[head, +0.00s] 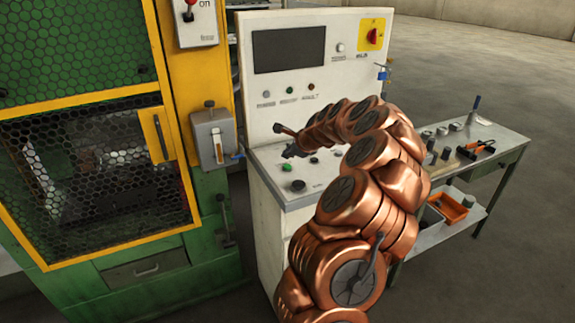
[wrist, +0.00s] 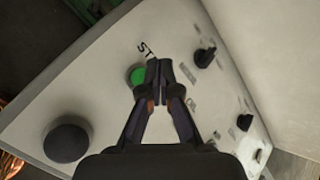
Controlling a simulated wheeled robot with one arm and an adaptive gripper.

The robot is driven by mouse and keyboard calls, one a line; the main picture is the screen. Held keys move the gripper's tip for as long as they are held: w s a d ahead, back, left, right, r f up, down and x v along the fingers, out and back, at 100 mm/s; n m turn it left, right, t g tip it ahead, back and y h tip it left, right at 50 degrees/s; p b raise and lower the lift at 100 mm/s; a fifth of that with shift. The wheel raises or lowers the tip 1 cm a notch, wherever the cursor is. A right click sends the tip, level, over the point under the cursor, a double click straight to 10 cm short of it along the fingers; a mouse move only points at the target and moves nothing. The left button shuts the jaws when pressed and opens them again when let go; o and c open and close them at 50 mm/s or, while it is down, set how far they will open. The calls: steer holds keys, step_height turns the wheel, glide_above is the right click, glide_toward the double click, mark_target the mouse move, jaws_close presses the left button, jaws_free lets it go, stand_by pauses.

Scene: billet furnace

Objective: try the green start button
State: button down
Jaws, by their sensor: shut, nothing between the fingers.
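The green start button (wrist: 134,76) is on the pale sloped desk of the control console, beside printed lettering of which "ST" shows. In the wrist view my gripper (wrist: 158,66) is shut and empty, and its fingertips lie just right of the button, covering its right edge. I cannot tell whether they touch the button or the desk. In the head view my gripper (head: 287,153) is small and dark over the desk, and the green button (head: 286,167) shows just below it.
A large black round button (wrist: 68,139) and black knobs (wrist: 205,55) share the desk. The console's upright panel (head: 262,84) rises behind, with a dark screen (head: 289,50) and a red-yellow switch (head: 374,34). The green-yellow furnace guard (head: 109,267) stands left, a tool bench (head: 505,142) right.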

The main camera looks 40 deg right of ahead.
mark_target(288, 167)
steer(key=shift+r+p, duration=0.85)
steer(key=shift+r, duration=0.95)
steer(key=shift+a, duration=0.1)
steer(key=w+a+r+n+g+y, duration=0.15)
steer(key=a+n, duration=0.25)
steer(key=a, duration=0.5)
steer(key=a+r+n+y, duration=0.2)
steer(key=a+r+n, duration=0.1)
steer(key=a, duration=0.6)
steer(key=s+a+n+g, duration=0.1)
steer(key=s+a+n, duration=0.3)
steer(key=a, duration=0.5)
steer(key=s+a+n+g, duration=0.2)
steer(key=s+a+n, duration=0.2)
steer(key=a, duration=0.4)
steer(key=s+a+f+n+g, duration=0.1)
steer(key=s+a+n+g, duration=0.1)
steer(key=s, duration=0.8)
steer(key=s+a+f+n+g+h, duration=0.1)
steer(key=s+a+n+g, duration=0.1)
steer(key=s+n, duration=0.5)
steer(key=s+a+f+n+g+h, duration=0.1)
steer(key=s+a+n, duration=0.3)
steer(key=s, duration=1)
steer(key=shift+s+a+f+n+g, duration=0.35)
steer(key=shift+f+g, duration=0.2)
steer(key=shift+g, duration=0.2)
